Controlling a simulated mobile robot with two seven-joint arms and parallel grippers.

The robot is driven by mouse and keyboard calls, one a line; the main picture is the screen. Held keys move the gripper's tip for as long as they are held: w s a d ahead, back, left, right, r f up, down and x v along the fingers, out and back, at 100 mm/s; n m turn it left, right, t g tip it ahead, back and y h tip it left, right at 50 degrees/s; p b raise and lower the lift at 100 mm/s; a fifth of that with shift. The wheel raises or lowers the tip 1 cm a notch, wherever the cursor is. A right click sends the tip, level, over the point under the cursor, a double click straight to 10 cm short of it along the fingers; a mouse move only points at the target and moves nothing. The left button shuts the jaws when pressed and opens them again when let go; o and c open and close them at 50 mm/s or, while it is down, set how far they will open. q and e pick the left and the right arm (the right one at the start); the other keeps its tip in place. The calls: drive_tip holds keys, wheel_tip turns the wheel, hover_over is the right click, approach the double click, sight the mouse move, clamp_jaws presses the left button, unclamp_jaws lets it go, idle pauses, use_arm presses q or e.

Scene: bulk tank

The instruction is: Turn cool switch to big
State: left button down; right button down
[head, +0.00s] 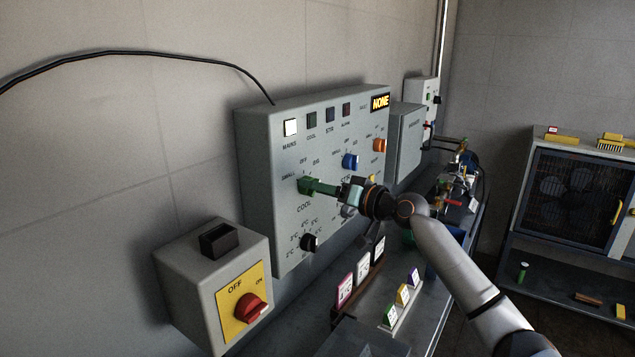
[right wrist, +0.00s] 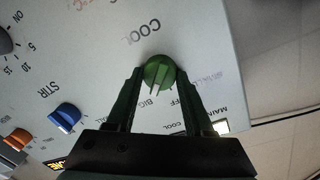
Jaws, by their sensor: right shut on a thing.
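The green cool switch (head: 305,185) sits on the grey control panel (head: 262,225), above the word COOL, with SMALL, OFF and BIG marked around it. My right gripper (head: 315,187) reaches in from the right and is shut on the switch. In the right wrist view the round green switch (right wrist: 159,70) is between the tips of my right gripper (right wrist: 160,80). The panel text is upside down there, with BIG and OFF partly hidden by the fingers. I cannot tell exactly which mark the switch points at. My left gripper is not in view.
Blue (head: 350,161) and orange (head: 379,145) knobs sit right of the switch, and a black knob (head: 309,242) below. A grey box with a red OFF/ON switch (head: 249,308) is at lower left. Small signs (head: 402,295) stand on the bench below my arm.

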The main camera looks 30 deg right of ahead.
drive_tip(key=shift+m, duration=0.5)
drive_tip(key=shift+c, duration=1.4)
unclamp_jaws()
drive_tip(key=b+v, duration=0.3)
drive_tip(key=v, duration=0.9)
drive_tip(key=shift+s+d, duration=0.2)
drive_tip(key=shift+s, duration=0.05)
